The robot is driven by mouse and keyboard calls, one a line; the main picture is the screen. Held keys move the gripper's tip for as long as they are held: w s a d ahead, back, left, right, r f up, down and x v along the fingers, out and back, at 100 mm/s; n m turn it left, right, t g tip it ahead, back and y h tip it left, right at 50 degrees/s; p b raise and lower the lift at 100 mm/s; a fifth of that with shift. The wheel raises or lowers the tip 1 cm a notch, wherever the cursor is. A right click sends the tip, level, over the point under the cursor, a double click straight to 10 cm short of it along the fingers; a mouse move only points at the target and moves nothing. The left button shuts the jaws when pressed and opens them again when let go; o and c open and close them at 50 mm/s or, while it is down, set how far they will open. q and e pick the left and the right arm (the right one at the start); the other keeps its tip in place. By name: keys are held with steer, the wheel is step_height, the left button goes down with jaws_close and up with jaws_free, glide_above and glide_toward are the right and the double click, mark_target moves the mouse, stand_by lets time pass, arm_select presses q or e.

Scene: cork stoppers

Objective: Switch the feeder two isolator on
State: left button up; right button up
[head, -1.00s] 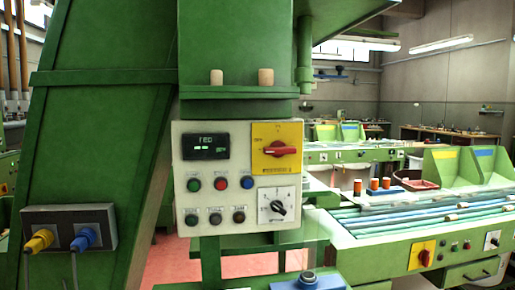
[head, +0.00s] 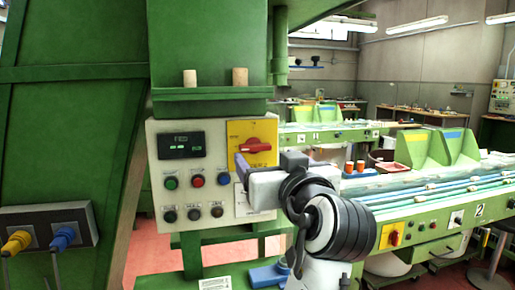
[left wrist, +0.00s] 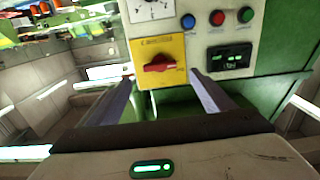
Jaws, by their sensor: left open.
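A yellow isolator plate with a red rotary handle (head: 256,146) is on the near grey control panel (head: 160,205). The handle lies roughly level, and it also shows in the left wrist view (left wrist: 160,63). My left gripper (head: 243,172) is open in front of this panel, at the plate's lower part. In the left wrist view its fingertips (left wrist: 163,82) frame the handle on either side, apparently not touching it. A second yellow plate with a red handle (head: 393,238) is on the green machine at right, left of a "2" label (head: 479,210). My right gripper is out of view.
The near panel also carries a display (head: 181,145) and several buttons. Two corks (head: 240,77) stand on the ledge above. Yellow and blue plugs (head: 62,238) sit in a socket box at left. A blue object (head: 269,274) lies below the panel.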

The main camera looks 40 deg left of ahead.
mark_target(257, 149)
arm_select(q)
steer(key=p+x, duration=0.1)
steer(key=x, duration=0.7)
steer(key=shift+p, duration=0.35)
steer(key=shift+c, duration=0.4)
steer(key=c, duration=1)
steer(key=shift+o, duration=0.2)
